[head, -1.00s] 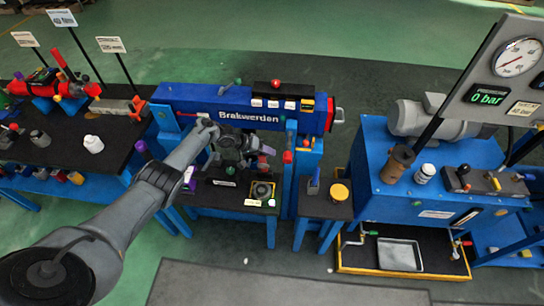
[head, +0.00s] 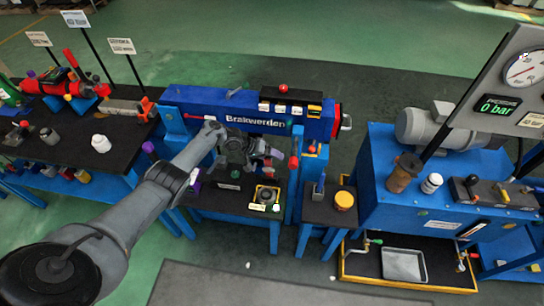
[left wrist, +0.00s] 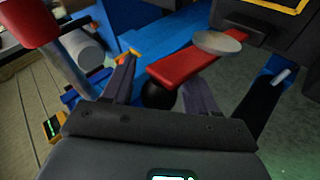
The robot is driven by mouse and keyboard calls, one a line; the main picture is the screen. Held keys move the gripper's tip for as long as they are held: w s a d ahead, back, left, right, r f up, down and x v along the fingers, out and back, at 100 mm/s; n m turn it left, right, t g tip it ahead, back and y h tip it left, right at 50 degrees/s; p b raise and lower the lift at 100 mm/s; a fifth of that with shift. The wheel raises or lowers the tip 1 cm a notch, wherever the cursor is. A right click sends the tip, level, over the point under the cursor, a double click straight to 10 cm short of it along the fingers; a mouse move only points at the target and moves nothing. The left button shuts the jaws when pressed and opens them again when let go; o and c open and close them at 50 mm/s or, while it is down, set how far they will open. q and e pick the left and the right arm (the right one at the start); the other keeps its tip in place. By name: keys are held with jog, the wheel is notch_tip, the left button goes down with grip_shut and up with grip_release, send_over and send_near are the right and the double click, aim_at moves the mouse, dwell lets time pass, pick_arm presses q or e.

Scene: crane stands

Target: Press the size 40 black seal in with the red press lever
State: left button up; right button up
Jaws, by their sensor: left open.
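A dark ring (head: 266,194), possibly the black seal, sits on the small black-topped table below the gripper. Its size cannot be read.
A red-topped post (head: 294,162) stands right of the gripper. A yellow-lidded jar (head: 344,200) is on the side table. The pump unit (head: 440,200) is at right, with a metal tray (head: 404,265) below. A black worktop (head: 75,150) with tools is at left.

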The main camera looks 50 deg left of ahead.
pick_arm(q)
jog(key=shift+r, duration=0.1)
jog(key=shift+s+a+r+p, duration=0.15)
jog(key=shift+s+r+p, duration=0.1)
jog(key=shift+p, duration=0.1)
jog(key=p+v, duration=0.5)
jog(key=v, duration=0.5)
jog(key=shift+f, duration=0.15)
